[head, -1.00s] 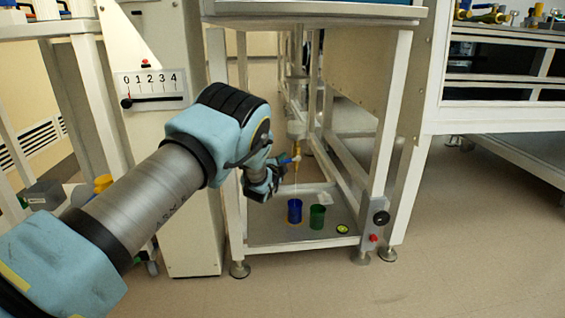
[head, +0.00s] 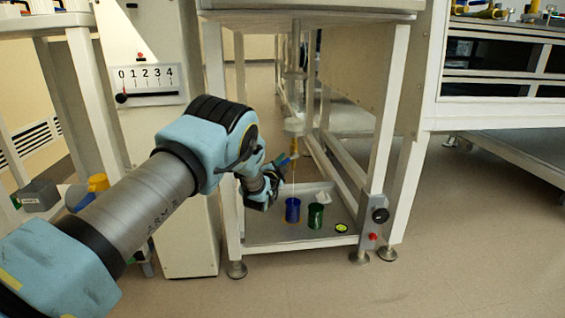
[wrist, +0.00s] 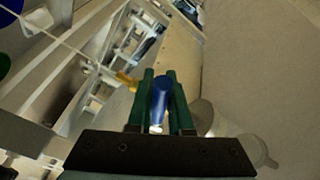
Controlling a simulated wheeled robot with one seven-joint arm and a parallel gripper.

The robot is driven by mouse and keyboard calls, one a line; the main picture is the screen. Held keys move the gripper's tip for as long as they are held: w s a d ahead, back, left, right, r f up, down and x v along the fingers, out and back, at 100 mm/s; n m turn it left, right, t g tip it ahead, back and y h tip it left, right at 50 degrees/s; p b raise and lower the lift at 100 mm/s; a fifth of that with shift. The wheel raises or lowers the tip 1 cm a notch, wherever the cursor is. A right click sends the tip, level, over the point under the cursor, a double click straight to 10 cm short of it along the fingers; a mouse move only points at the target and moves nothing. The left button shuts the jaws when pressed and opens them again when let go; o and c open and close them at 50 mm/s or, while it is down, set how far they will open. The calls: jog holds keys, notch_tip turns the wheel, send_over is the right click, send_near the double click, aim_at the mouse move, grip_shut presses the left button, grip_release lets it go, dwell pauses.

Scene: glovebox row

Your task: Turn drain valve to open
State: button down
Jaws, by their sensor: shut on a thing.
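The drain valve has a brass body (head: 294,146) under a pale vessel in the frame; the brass also shows in the wrist view (wrist: 126,80). My gripper (head: 284,162) reaches in from the left at the valve. In the wrist view its green fingers (wrist: 160,78) are shut on the blue valve handle (wrist: 160,101), which lies between them. A thin pale line runs from the valve down toward the blue cup (head: 292,211). The exact handle angle is hard to tell in the head view.
A green cup (head: 315,217) stands to the right of the blue cup on the lower shelf (head: 262,231). A yellow-and-black round item (head: 341,228) lies beside it. Frame posts (head: 391,125) flank the opening. A control box (head: 377,222) is on the right post.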

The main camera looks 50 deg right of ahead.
jog(key=c, duration=0.8)
grip_release()
jog(key=shift+c, duration=0.2)
jog(key=p+v, duration=0.3)
jog(key=v, duration=0.7)
jog(key=shift+s+a, duration=0.2)
jog(key=shift+a, duration=0.15)
